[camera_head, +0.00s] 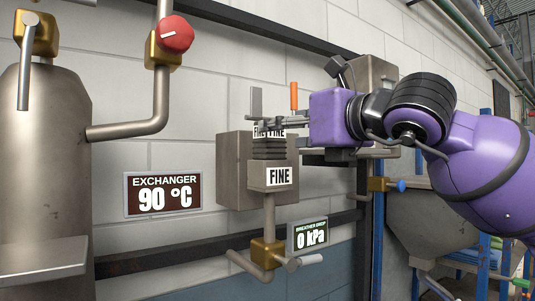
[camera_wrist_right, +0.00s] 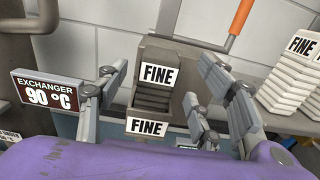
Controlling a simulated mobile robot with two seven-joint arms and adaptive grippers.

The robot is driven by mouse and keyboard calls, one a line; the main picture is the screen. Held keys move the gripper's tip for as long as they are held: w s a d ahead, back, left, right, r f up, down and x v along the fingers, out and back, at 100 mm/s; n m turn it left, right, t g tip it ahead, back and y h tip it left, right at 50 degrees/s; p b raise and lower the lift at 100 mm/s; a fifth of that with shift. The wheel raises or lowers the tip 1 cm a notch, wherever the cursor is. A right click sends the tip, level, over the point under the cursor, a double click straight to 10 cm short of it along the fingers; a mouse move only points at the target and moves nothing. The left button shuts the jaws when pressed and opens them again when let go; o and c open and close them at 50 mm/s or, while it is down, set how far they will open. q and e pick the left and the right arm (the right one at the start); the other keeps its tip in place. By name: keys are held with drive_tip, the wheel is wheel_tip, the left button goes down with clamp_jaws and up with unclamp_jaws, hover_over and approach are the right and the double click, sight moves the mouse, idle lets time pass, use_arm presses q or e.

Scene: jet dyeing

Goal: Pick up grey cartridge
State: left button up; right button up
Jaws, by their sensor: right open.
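The grey cartridge (camera_head: 269,149) is a dark, ribbed block with a FINE label on its upper end. It sits in a grey-brown wall housing (camera_head: 236,170) whose front also reads FINE. In the right wrist view the cartridge (camera_wrist_right: 152,98) stands upright in the slot. My right gripper (camera_head: 268,123) reaches in from the right at the cartridge's top. In the wrist view its open fingers (camera_wrist_right: 160,80) lie on either side of the cartridge, and contact cannot be told. In the head view the fingers partly cover the cartridge's label. My left gripper is not in view.
An orange-handled lever (camera_head: 294,97) stands behind the housing. White ribbed cartridges labelled FINE (camera_wrist_right: 290,80) are stacked at the right of the wrist view. Below the housing are a pipe and brass valve (camera_head: 267,252). The EXCHANGER display (camera_head: 162,193) reads 90 °C; the BREATHER DROP display (camera_head: 310,236) reads 0 kPa.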

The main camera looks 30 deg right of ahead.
sight(277, 133)
drive_tip(key=w, duration=0.2)
drive_tip(key=w+f, duration=0.1)
drive_tip(key=w, duration=0.1)
drive_tip(key=shift+w+a+f+b, duration=0.15)
drive_tip(key=shift+w+f+b, duration=0.05)
drive_tip(key=shift+w+b, duration=0.2)
drive_tip(key=shift+w, duration=0.35)
drive_tip(key=shift+w+a, duration=0.1)
drive_tip(key=shift+w, duration=0.05)
drive_tip(key=shift+r, duration=0.25)
drive_tip(key=c, duration=1.4)
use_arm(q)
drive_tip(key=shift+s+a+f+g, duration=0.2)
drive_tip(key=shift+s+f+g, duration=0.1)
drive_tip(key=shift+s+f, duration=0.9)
use_arm(e)
drive_tip(key=shift+o, duration=0.2)
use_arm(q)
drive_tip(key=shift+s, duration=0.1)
